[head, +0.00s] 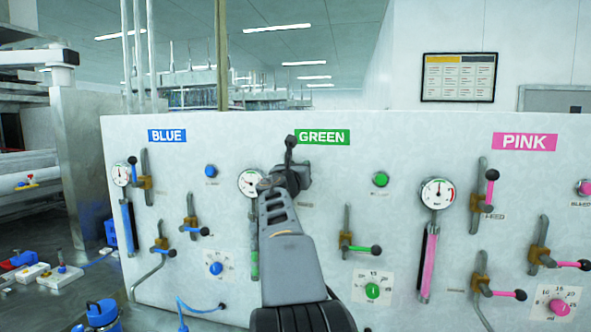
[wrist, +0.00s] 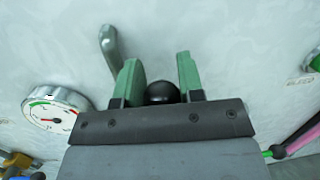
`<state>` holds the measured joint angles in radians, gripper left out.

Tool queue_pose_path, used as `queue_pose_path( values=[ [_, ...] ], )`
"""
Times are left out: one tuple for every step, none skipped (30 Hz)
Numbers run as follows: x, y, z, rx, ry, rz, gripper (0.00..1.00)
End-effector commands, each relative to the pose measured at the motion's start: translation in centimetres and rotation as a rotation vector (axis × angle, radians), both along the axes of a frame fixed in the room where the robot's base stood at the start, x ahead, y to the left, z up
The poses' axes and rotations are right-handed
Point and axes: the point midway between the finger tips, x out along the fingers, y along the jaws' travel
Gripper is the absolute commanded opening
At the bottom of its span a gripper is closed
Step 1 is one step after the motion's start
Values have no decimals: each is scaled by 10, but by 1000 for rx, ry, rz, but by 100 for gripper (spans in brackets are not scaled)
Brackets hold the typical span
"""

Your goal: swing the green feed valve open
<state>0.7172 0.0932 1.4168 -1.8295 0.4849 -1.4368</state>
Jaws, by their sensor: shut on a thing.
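The green feed valve is mostly hidden behind my gripper in the head view, under the GREEN label (head: 322,137). A dark rounded end (head: 290,141) sticks up just above the gripper. In the wrist view, a black ball knob (wrist: 162,92) sits between the two green finger pads of my gripper (wrist: 160,82). The jaws are closed on this knob. A grey pipe end (wrist: 109,42) stands up left of the fingers. My gripper (head: 288,178) is at the panel, right of the green section's gauge (head: 250,183). The valve's body and lever angle are hidden.
A lower green-section valve lever (head: 358,248) points right. A green button (head: 380,179) and green dial (head: 372,291) are to the right. BLUE valves (head: 145,182) stand left, PINK valves (head: 484,203) right. The white panel (head: 240,125) is close behind the gripper.

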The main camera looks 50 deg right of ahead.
Motion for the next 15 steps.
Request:
queue_pose_path(
  values=[
    [1, -3, -8, 7, 17, -3, 0],
    [1, -3, -8, 6, 18, -3, 0],
    [1, -3, -8, 5, 19, -4, 0],
    [1, -3, -8, 5, 19, -4, 0],
    [1, -3, -8, 5, 19, -4, 0],
    [1, -3, -8, 5, 19, -4, 0],
    [1, -3, -8, 5, 19, -4, 0],
    [1, -3, -8, 5, 19, -4, 0],
    [2, -3, -8, 5, 19, -4, 0],
    [2, -2, -8, 5, 19, -4, 0],
    [2, -2, -8, 5, 19, -4, 0],
    [2, -2, -8, 5, 19, -4, 36],
    [2, -2, -8, 6, 18, -3, 39],
    [2, -2, -8, 6, 18, -2, 42],
    [2, -2, -8, 5, 17, -2, 46]
  ],
)
